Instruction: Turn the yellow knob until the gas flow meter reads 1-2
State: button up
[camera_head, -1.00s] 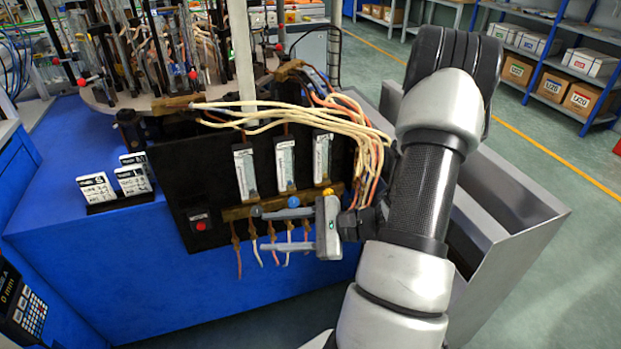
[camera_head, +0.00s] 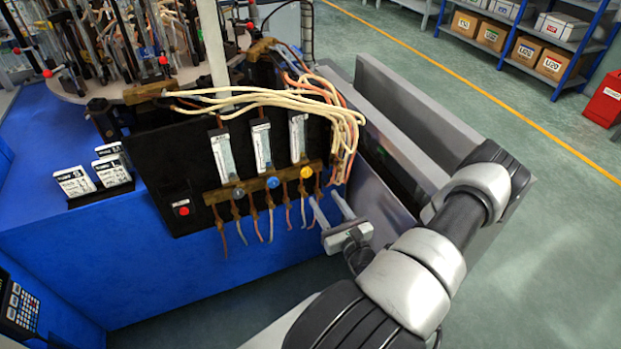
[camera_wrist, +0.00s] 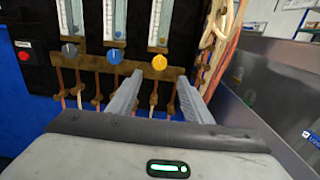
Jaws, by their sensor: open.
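The yellow knob (camera_head: 306,172) is the rightmost of three knobs on the brown bar of the black panel. It also shows in the wrist view (camera_wrist: 159,62), above and between my fingertips. The flow meter (camera_head: 298,138) above it is an upright clear tube with a scale; its reading is too small to tell. My gripper (camera_head: 327,202) is open and empty, just in front of and below the knob, apart from it. In the wrist view its two fingers (camera_wrist: 158,92) point toward the bar.
A blue knob (camera_head: 272,183) and a grey knob (camera_head: 239,193) sit to the left on the same bar, each under its own meter. Pale and orange hoses (camera_head: 345,125) hang at the panel's right edge. A metal bin wall (camera_head: 375,205) stands close on the right.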

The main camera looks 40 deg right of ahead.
aim_at(308, 173)
jog(key=b+x, duration=0.1)
jog(key=x, duration=1)
jog(key=shift+w, duration=0.1)
jog(key=c, duration=1.1)
jog(key=shift+o, duration=0.2)
